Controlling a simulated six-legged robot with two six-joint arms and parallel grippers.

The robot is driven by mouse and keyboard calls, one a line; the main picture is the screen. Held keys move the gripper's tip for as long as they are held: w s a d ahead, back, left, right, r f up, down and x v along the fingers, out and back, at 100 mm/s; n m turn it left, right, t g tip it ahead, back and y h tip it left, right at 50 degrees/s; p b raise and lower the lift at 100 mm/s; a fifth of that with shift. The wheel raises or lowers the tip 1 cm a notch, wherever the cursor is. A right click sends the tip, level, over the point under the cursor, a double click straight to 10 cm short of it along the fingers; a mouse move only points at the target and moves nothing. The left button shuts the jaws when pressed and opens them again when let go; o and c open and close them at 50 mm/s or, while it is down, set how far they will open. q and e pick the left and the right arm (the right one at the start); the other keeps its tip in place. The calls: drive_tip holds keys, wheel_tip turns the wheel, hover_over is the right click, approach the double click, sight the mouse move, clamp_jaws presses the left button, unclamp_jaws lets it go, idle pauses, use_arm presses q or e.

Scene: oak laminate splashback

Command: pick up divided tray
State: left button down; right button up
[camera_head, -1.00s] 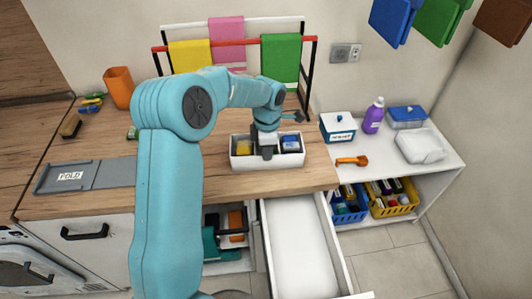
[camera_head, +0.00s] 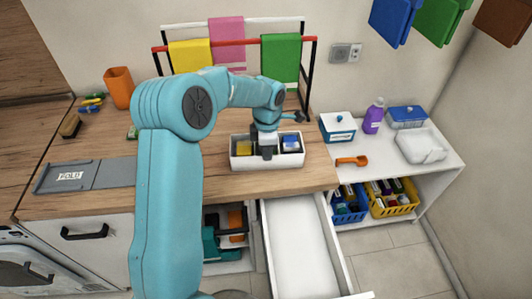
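The divided tray (camera_head: 285,162) is a white box with compartments, sitting on the wooden counter near its front right edge. Its left compartment holds something yellow (camera_head: 244,148) and its right compartment holds something blue and white (camera_head: 290,143). My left gripper (camera_head: 268,153) points down at the tray's middle, between the two filled compartments. The fingertips are small and partly merge with the tray's middle, so I cannot tell whether they are closed on it. My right gripper is not in view.
An open, empty white drawer (camera_head: 300,250) juts out below the counter. A towel rack with yellow, pink and green towels (camera_head: 281,58) stands behind the tray. A grey folding board (camera_head: 85,176) lies at left. A white side shelf (camera_head: 375,160) holds a lidded box (camera_head: 337,128) and purple bottle (camera_head: 373,116).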

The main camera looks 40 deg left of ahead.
use_arm(q)
drive_tip(key=shift+s+f, duration=0.15)
drive_tip(key=shift+f, duration=0.05)
